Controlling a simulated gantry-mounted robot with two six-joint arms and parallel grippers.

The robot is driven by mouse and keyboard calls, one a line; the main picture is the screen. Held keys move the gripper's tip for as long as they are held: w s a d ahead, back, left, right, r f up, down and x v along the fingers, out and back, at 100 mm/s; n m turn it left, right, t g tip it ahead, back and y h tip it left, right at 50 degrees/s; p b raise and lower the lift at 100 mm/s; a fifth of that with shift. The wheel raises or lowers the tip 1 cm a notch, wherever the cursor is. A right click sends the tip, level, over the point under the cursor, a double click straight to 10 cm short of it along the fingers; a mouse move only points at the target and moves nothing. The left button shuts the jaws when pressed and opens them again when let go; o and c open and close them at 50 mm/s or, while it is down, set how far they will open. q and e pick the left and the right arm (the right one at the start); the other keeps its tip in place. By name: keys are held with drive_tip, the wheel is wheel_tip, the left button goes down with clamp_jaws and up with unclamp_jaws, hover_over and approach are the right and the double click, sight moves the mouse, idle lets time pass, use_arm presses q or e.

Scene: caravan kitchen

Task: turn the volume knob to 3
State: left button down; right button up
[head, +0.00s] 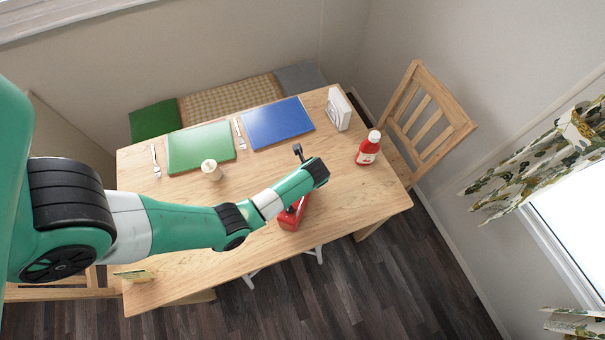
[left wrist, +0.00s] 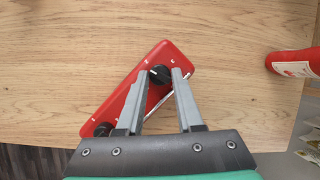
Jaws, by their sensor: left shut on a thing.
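A red radio-like box (head: 292,215) lies on the wooden table, partly hidden by my left arm in the head view. In the left wrist view its red face (left wrist: 125,98) carries a dark round knob (left wrist: 160,75) at the upper end, with small white marks around it too small to read. My left gripper (left wrist: 161,73) is shut on the upper knob, one fingertip on each side. I cannot read the knob's setting. My right gripper is not in view.
A red bottle with a white cap (head: 368,148) stands to the right of the box. A white holder (head: 338,108), a blue mat (head: 277,122), a green mat (head: 200,147) and a pale jar (head: 211,169) are farther back. The table's front edge is close to the box.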

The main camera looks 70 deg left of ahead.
use_arm(q)
drive_tip(key=shift+s+m+t, duration=0.15)
drive_tip(key=shift+m+t, duration=0.35)
drive_tip(key=shift+m, duration=0.85)
drive_tip(key=shift+s+m+t, duration=0.1)
drive_tip(key=shift+m+t, duration=0.4)
drive_tip(key=shift+m, duration=0.85)
drive_tip(key=shift+h, duration=0.3)
drive_tip(key=c, duration=0.6)
unclamp_jaws()
drive_tip(key=v, duration=1.1)
drive_tip(key=shift+s+d+r, duration=0.1)
drive_tip(key=shift+d+r, duration=0.05)
drive_tip(key=shift+r, duration=0.1)
